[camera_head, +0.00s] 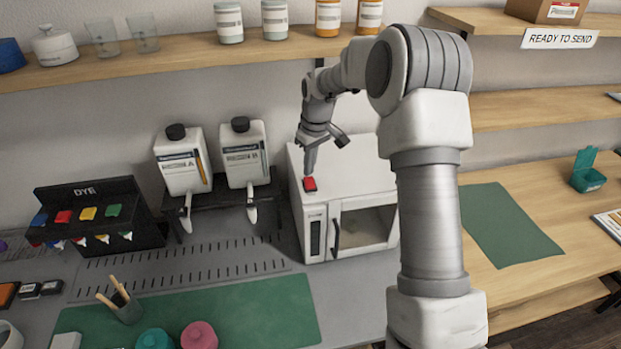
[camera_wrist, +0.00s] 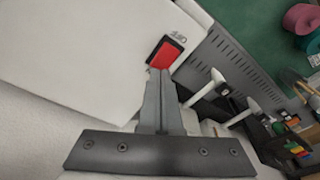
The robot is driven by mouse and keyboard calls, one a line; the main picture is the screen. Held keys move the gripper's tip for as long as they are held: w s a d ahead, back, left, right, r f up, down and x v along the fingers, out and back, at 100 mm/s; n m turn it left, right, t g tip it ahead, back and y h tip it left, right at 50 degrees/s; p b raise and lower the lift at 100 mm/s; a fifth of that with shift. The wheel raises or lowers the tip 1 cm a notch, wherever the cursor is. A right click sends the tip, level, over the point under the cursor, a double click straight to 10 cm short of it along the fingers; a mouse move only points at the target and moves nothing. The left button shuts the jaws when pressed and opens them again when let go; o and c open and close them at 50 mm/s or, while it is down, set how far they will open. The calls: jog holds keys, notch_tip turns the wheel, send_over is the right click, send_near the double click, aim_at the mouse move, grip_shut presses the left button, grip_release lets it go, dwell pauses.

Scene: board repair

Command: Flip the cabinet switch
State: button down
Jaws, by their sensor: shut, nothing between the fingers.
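The white cabinet (camera_head: 357,178) stands on the counter, with a dark-handled window door on its front. The red switch (camera_head: 309,184) sits on the cabinet's top near the front left edge. In the wrist view the red switch (camera_wrist: 165,53) lies in a dark frame beside the printed letters "OFF". My gripper (camera_head: 308,172) is shut and points down at the switch. In the wrist view my gripper's fingertips (camera_wrist: 160,70) are at the near edge of the switch; I cannot tell whether they touch it. No other part of the switch is clearly hidden.
Two white bottles (camera_head: 181,160) (camera_head: 245,153) stand on a dark rack left of the cabinet. The dye rack (camera_head: 97,217) is farther left. A shelf (camera_head: 170,62) with jars runs above. A green mat (camera_head: 508,225) lies clear at the right.

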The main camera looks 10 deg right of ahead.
aim_at(309, 180)
jog(key=shift+r+p, duration=1.5)
jog(key=shift+r, duration=1.1)
jog(key=s+r+m+t+h, duration=0.1)
jog(key=s+r+m+t, duration=0.15)
jog(key=s+r, duration=1.45)
jog(key=s+f+m+t, duration=0.1)
jog(key=s+m, duration=0.2)
jog(key=s, duration=1.6)
jog(key=shift+f+t, duration=0.15)
jog(key=shift+t, duration=0.2)
